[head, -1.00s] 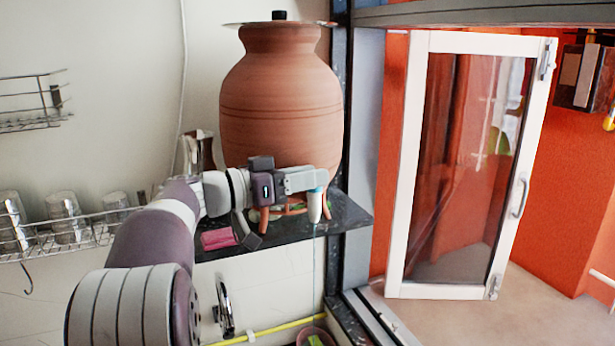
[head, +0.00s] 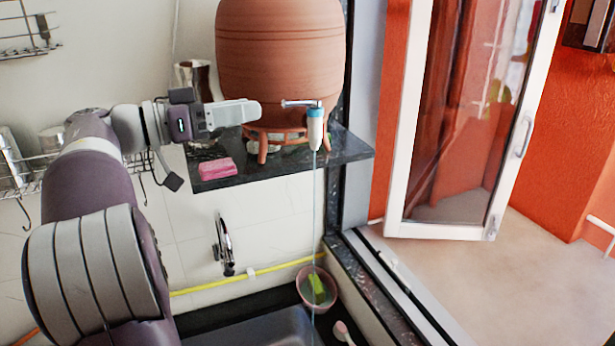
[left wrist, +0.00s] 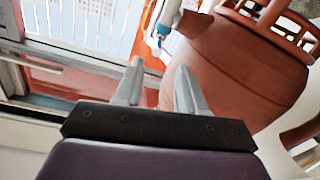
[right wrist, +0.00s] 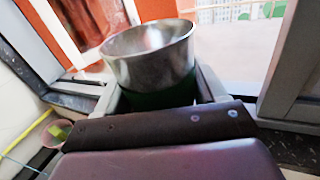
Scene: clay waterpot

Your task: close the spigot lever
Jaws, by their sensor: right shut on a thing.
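The clay pot (head: 280,60) stands on a stand on the dark shelf. Its spigot (head: 315,130), white with a blue band, hangs at the pot's right front, and a thin stream runs down from it. The silver spigot lever (head: 298,103) points left, roughly level. My left gripper (head: 259,110) is just left of the lever, apart from it. In the left wrist view my left gripper (left wrist: 160,80) has its fingers apart and empty, with the spigot (left wrist: 154,44) beyond them. In the right wrist view my right gripper (right wrist: 160,88) is shut on a metal cup (right wrist: 150,55).
A pink sponge (head: 216,168) lies on the shelf (head: 230,180). Below are a sink (head: 260,330) and a pink bowl (head: 318,288) holding a green and yellow thing. A wire rack (head: 60,172) is at left. An open white-framed window (head: 395,150) is at right.

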